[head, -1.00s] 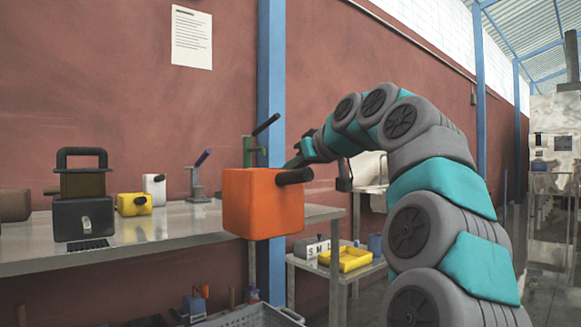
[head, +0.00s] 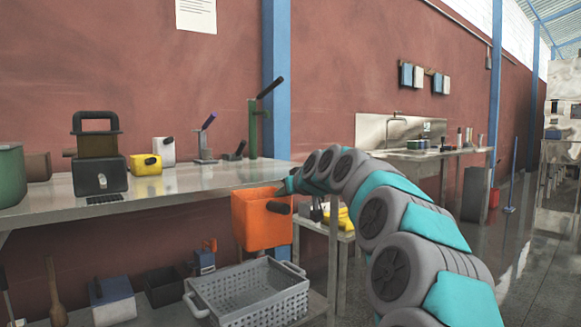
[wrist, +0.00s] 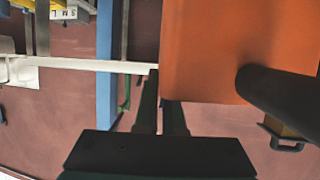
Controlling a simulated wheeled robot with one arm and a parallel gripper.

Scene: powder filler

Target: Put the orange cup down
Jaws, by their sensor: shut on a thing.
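The orange cup (head: 262,222) is a boxy orange container with a black handle. In the wrist view the dark fingers of my gripper (wrist: 172,104) meet the edge of the orange cup (wrist: 205,55), which fills the upper right. My gripper is shut on the cup. The fingertips' exact contact is partly hidden.
The grey workbench (head: 205,184) has free surface at its right part. It carries a black machine (head: 99,172), a yellow box (head: 145,164) and a green lever press (head: 254,125). A grey basket (head: 258,295) sits low in front. Yellow items show on a low table at right.

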